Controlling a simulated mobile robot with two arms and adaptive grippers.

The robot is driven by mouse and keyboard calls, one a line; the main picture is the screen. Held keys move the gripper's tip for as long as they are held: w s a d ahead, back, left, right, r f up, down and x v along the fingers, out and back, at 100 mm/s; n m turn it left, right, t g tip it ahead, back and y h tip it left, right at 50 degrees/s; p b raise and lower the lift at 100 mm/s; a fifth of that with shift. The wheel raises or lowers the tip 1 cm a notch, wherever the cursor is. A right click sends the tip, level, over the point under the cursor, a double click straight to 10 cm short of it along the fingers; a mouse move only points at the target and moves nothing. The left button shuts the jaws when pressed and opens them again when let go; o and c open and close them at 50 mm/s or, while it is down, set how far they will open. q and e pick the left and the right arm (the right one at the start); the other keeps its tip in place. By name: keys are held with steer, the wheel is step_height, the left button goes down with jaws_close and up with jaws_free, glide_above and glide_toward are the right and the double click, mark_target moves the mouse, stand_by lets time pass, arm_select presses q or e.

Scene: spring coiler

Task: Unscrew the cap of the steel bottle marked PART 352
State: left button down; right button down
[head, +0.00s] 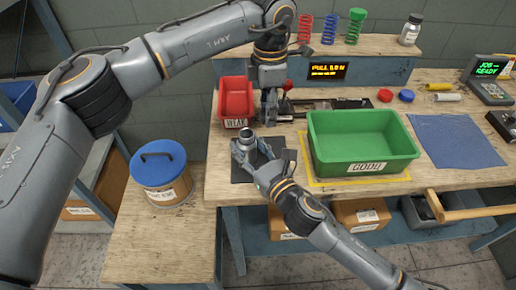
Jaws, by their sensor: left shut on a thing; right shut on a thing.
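A small steel bottle (246,141) stands upright over the dark mat at the front of the bench, its top showing a dark round opening or rim. My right gripper (249,151) is shut around its body from the front. Any marking on it is hidden or too small to read. My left gripper (270,119) points down just behind and to the right of the bottle, apart from its top in the picture. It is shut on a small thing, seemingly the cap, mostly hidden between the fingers.
A red bin (236,97) stands behind left, a green bin (361,136) marked GOOD to the right. A coiler (335,104) lies behind. Another labelled bottle (411,30) and coloured springs stand on the shelf. A blue-lidded drum (160,172) is at left. A blue cloth (455,141) lies right.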

arm_select(q)
glide_toward(271, 141)
steer(key=s+f, duration=0.2)
steer(key=shift+s+a+f, duration=0.2)
steer(key=shift+s+f, duration=0.05)
steer(key=shift+s, duration=0.1)
steer(key=shift+f, duration=2.1)
steer(key=shift+f, duration=0.15)
steer(key=c, duration=1.1)
jaws_free()
step_height(271, 141, up, 12)
steer(key=shift+r, duration=0.2)
